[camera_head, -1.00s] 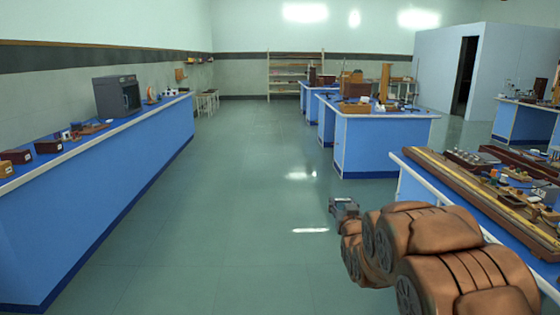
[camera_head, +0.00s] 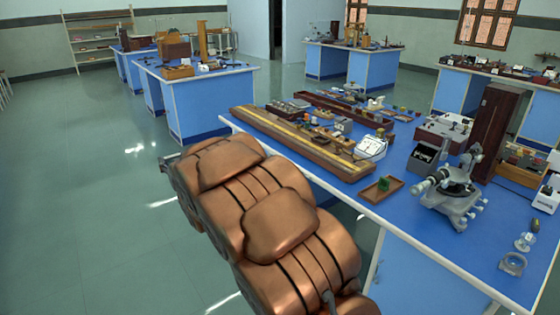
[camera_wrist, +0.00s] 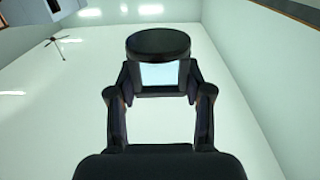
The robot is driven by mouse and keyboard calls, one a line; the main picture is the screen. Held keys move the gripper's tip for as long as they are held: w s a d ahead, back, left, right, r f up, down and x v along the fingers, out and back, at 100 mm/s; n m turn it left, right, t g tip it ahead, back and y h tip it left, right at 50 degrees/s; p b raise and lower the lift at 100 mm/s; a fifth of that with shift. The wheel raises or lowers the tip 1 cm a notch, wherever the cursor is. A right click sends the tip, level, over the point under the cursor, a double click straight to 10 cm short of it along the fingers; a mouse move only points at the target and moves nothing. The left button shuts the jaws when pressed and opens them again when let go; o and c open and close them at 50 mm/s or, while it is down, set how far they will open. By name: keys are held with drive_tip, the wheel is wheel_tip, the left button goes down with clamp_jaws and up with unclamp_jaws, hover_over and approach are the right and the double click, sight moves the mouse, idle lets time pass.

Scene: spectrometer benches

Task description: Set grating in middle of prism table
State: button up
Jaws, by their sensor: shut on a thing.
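In the wrist view my gripper (camera_wrist: 160,85) is shut on the grating (camera_wrist: 162,77), a pale bluish pane in a dark frame with a dark round disc at its far end. The head view shows my copper-coloured arm, but my gripper is hidden or too small to make out there. The spectrometer (camera_head: 452,195) stands on the blue bench at the right, well apart from my arm. Its small dark prism table (camera_head: 458,186) is at its middle, and I cannot make out anything on top of it.
A wooden tray (camera_head: 367,191) with a green block lies left of the spectrometer. A tall dark wooden box (camera_head: 493,118) stands behind it. A long wooden bench rail (camera_head: 300,142) lies near the bench's left edge. The floor (camera_head: 80,190) at left is clear.

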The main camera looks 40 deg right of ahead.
drive_tip(key=shift+d, duration=0.1)
drive_tip(key=s+d+f+m+g+h+b, duration=0.1)
drive_tip(key=s+d+f+m+h+b, duration=0.25)
drive_tip(key=d, duration=0.75)
drive_tip(key=s+d+f+m+g+h+b, duration=0.2)
drive_tip(key=d+h, duration=0.2)
drive_tip(key=d, duration=0.7)
drive_tip(key=s+d+f+m+g+h+b, duration=0.1)
drive_tip(key=s+d+f+m+h+b, duration=0.2)
drive_tip(key=d, duration=0.8)
drive_tip(key=s+d+f+m+g+h+b, duration=0.2)
drive_tip(key=s+d+f+g, duration=0.1)
drive_tip(key=s+d, duration=0.5)
drive_tip(key=s+d+f+m+g+h+b, duration=0.2)
drive_tip(key=s+d+g, duration=0.3)
drive_tip(key=s+d, duration=0.3)
drive_tip(key=s+d+f+m+g+h+b, duration=0.3)
drive_tip(key=s+d+f+m+g, duration=0.1)
drive_tip(key=s+d, duration=0.5)
drive_tip(key=shift+s+f, duration=0.5)
drive_tip(key=shift+s, duration=0.2)
drive_tip(key=shift+d+h, duration=0.1)
drive_tip(key=shift+h, duration=0.15)
